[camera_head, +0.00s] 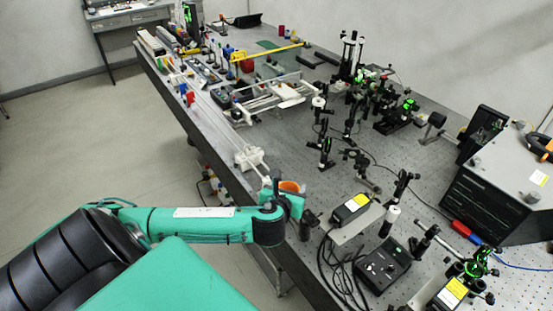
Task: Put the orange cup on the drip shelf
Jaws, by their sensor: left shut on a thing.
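The orange cup (290,186) shows as a small orange rim at the near edge of the optical bench, partly hidden by my left gripper. My left gripper (288,197) is at the end of the teal arm from the left and is shut on the cup. Its fingertips are hard to make out at this size. I cannot tell whether the cup touches the bench top. I cannot pick out the drip shelf with certainty. My right gripper is not in view.
The perforated bench (290,149) carries several black optic mounts to the right of my gripper. A black control box (382,266) with loose cables stands at the near right. A white rail frame (268,97) lies farther back. Floor is open on the left.

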